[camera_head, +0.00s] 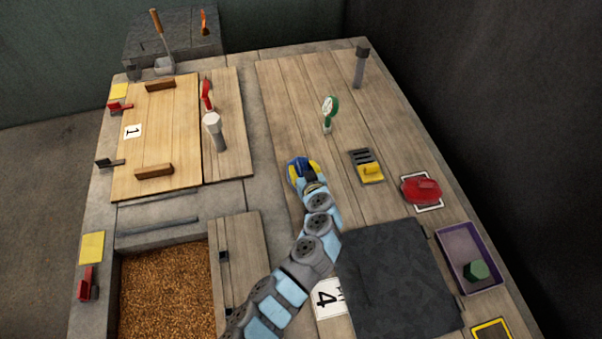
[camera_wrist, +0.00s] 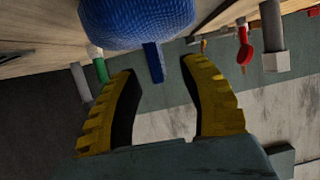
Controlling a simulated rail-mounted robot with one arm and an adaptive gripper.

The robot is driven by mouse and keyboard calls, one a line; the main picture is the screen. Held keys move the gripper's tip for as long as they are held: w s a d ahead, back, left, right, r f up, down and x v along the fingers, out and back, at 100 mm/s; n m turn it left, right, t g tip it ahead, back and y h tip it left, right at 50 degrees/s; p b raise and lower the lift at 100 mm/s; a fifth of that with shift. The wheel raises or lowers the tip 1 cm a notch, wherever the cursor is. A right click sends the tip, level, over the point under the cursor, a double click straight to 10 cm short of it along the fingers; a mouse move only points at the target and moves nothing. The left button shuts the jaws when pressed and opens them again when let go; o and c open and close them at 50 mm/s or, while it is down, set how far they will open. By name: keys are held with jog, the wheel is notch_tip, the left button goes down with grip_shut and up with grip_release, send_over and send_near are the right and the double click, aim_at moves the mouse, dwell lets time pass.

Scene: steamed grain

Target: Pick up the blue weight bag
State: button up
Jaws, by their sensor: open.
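The blue weight bag (camera_wrist: 137,22) fills the top middle of the wrist view, with a rounded, ribbed body. A narrow blue tab (camera_wrist: 153,62) sticks out from it toward my gripper (camera_wrist: 158,68). My gripper is open, its two yellow fingers apart, with the tab in the gap between the fingertips; I cannot tell if they touch it. In the head view the blue bag (camera_head: 297,164) shows at the end of my arm over the wooden boards, partly hidden by my gripper.
A grey slotted block with a yellow part (camera_head: 367,167) and a red object (camera_head: 421,190) lie to the right. A purple tray (camera_head: 451,240) holds a green piece.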

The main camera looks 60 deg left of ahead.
jog(key=shift+x, duration=1.3)
jog(key=shift+d, duration=0.1)
grip_shut()
